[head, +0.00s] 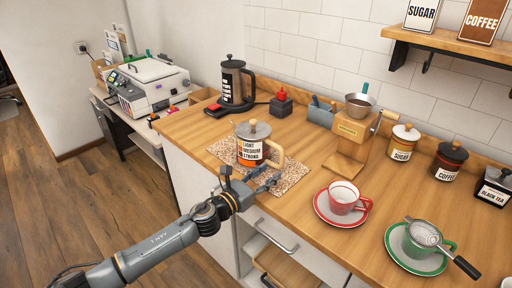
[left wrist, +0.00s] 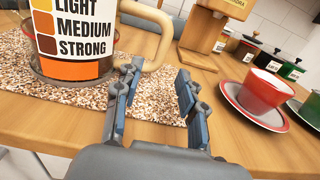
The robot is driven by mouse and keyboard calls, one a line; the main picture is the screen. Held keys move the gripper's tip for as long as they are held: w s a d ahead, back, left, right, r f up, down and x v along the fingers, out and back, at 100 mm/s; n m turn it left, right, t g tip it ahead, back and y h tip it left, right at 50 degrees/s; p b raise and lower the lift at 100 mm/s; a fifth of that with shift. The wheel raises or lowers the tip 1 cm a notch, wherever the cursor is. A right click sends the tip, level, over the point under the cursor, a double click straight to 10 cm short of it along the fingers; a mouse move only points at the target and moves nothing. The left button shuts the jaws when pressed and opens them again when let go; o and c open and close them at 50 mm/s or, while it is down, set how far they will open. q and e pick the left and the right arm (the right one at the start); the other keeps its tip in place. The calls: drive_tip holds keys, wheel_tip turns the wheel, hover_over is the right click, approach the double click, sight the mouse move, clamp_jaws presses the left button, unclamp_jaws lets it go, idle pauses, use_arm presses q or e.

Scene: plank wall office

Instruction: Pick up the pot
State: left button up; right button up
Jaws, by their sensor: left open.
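The pot (head: 249,150) is a glass press with a grey lid and knob, a pale wooden handle and a label reading LIGHT, MEDIUM, STRONG. It stands upright on a speckled mat (head: 288,181) on the wooden counter. In the left wrist view the pot (left wrist: 72,35) is at the upper left, with its handle (left wrist: 163,30) curving to the right. My left gripper (head: 252,178) is open and empty at the counter's front edge, in front of the pot. Its fingers point toward the handle and appear apart from it. My right gripper is not in view.
A red cup (head: 343,195) on a saucer stands right of the mat. A green cup with a strainer (head: 424,234) is farther right. The counter left of the mat is clear.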

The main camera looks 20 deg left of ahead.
sight(280, 165)
use_arm(q)
drive_tip(key=p+x, duration=0.1)
drive_tip(key=x, duration=0.6)
drive_tip(key=shift+w+d+f, duration=0.1)
drive_tip(key=shift+f, duration=0.05)
drive_tip(key=shift+c, duration=0.2)
clamp_jaws()
idle(0.4)
